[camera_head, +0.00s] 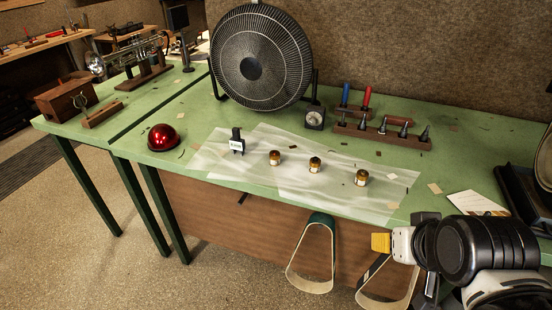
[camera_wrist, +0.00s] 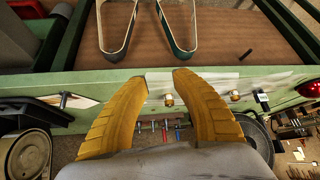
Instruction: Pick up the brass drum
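Three small brass drums with dark bands stand upright in a row on a pale translucent sheet (camera_head: 225,170): left (camera_head: 274,158), middle (camera_head: 315,164) and right (camera_head: 361,177). I cannot tell which one is meant. My gripper (camera_head: 380,243) is at the front right of the bench, nearer the camera than the drums and apart from them. In the wrist view, my gripper's (camera_wrist: 160,78) yellow fingers are spread with nothing held between them. One drum (camera_wrist: 168,100) shows between the fingers, farther off, and another (camera_wrist: 234,95) is right of them. The third is not clear there.
A black block with a white label (camera_head: 237,142) and a red dome (camera_head: 163,137) are left of the drums. A large fan (camera_head: 262,58), small gauge (camera_head: 315,118) and tool rack (camera_head: 382,134) stand behind. Two loops (camera_head: 311,254) hang at the bench front.

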